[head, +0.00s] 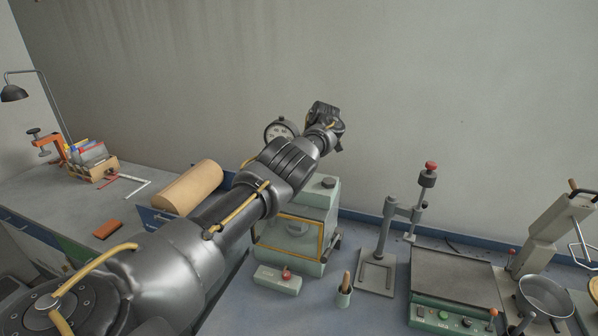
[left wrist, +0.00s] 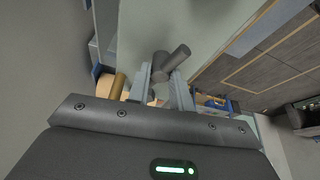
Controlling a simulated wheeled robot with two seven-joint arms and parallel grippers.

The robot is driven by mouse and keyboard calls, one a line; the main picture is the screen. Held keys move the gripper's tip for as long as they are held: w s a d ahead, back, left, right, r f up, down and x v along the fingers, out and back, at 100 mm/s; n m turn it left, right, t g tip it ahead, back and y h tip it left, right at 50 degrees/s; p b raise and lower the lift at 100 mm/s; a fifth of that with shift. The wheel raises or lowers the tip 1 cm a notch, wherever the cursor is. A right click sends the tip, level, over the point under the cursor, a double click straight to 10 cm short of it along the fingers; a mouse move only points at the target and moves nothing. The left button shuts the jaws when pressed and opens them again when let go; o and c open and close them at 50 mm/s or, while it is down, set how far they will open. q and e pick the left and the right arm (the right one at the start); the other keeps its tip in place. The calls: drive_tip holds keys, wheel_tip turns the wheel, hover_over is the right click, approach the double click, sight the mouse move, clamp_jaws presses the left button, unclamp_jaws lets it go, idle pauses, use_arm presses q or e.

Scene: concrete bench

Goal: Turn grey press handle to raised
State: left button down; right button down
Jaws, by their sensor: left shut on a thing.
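My left arm reaches across the head view from the lower left, with its gripper (head: 328,118) raised above a pale green machine (head: 318,195). In the left wrist view, the left gripper (left wrist: 161,88) is shut on a dark grey handle (left wrist: 178,56) made of round bars. The handle lies between the two fingers and sticks out past their tips. In the head view the gripper and arm hide the handle, and its angle cannot be told there. My right gripper is not in view.
A round gauge (head: 281,131) stands just behind my arm. A tan roll (head: 187,188) lies left of the machine. A stand with a red knob (head: 388,230), a hot plate (head: 452,278) and a pan (head: 545,295) are to the right. The wall is close behind.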

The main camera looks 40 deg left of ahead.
use_arm(q)
drive_tip(key=shift+w+a+r, duration=0.1)
drive_tip(key=shift+a+r, duration=0.05)
drive_tip(key=shift+r, duration=0.1)
drive_tip(key=c, duration=1.7)
unclamp_jaws()
drive_tip(key=o, duration=0.7)
drive_tip(key=shift+f, duration=0.25)
drive_tip(key=shift+o, duration=0.2)
drive_tip(key=shift+w+d+r+b, duration=0.15)
drive_tip(key=shift+d+r+b, duration=0.15)
drive_tip(key=shift+r, duration=0.2)
drive_tip(key=p+v, duration=0.3)
drive_tip(key=v, duration=0.6)
drive_tip(key=shift+r, duration=0.4)
